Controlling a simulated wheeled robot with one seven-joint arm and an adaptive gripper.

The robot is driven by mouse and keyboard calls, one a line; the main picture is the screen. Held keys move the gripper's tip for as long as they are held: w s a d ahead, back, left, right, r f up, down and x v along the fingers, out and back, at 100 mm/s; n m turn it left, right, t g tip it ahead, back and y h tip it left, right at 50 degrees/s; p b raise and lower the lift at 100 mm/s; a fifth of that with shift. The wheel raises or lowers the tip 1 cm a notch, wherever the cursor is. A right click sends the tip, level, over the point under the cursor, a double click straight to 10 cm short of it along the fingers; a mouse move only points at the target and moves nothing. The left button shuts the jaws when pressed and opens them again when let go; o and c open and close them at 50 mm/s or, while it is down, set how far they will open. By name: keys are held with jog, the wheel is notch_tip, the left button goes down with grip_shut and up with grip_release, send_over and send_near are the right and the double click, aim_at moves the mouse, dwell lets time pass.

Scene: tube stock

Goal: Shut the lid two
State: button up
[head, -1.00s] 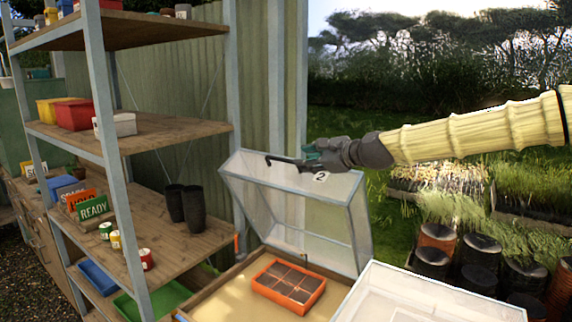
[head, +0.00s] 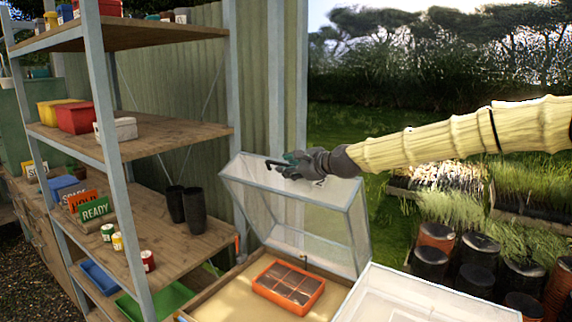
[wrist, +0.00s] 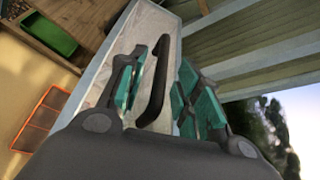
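The clear lid two (head: 330,225) with a pale frame stands raised and tilted over a wooden frame box (head: 225,300) in the head view. Its number label is partly covered by my gripper. My gripper (head: 284,166) is at the lid's upper edge, over the black bar handle. In the wrist view my gripper (wrist: 163,92) is open, its teal-padded fingers on either side of the black handle (wrist: 154,88). A gap shows between the handle and the right finger; contact with the left finger is unclear.
An orange tray of dark cells (head: 290,285) sits in the box under the lid. A second clear lid (head: 430,295) lies low at the front right. A wooden shelf unit (head: 150,140) stands close on the left. Dark pots (head: 475,260) stand on the right.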

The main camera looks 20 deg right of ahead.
jog(key=shift+x, duration=0.85)
grip_shut()
